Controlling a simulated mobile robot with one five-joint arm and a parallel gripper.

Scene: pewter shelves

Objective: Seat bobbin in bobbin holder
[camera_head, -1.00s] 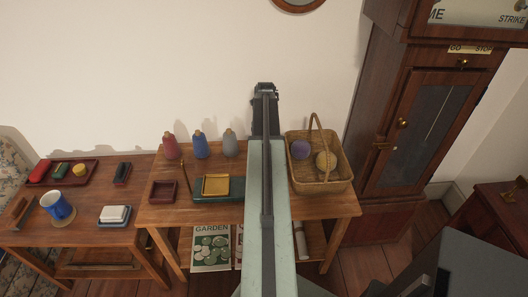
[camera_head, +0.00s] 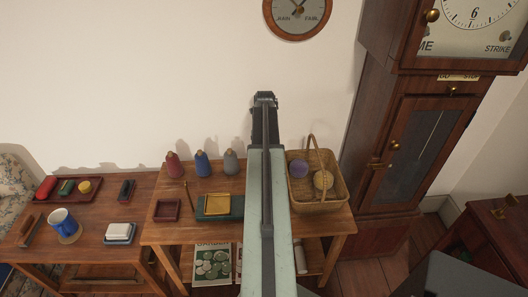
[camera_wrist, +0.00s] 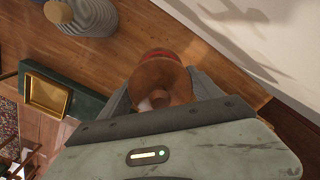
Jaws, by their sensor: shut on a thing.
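My gripper (camera_wrist: 163,98) is shut on a brown wooden piece with a red band (camera_wrist: 158,68), likely the bobbin, seen end-on in the wrist view. In the head view my gripper (camera_head: 265,97) is raised in front of the wall, and my arm hides what it holds. Three cone bobbins, red (camera_head: 173,166), blue (camera_head: 202,164) and grey (camera_head: 231,162), stand upright on the middle table; the grey one also shows in the wrist view (camera_wrist: 86,14). I cannot tell which piece is the bobbin holder; a small dark red square tray (camera_head: 157,210) and a gold-rimmed square tray (camera_head: 229,208) lie there.
The gold tray rests on a dark green base (camera_head: 203,217); a thin upright post (camera_head: 187,195) stands at its left. A wicker basket (camera_head: 333,206) with two balls is on the right. A left table (camera_head: 95,225) holds a blue mug (camera_head: 62,221). A tall clock (camera_head: 415,150) stands right.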

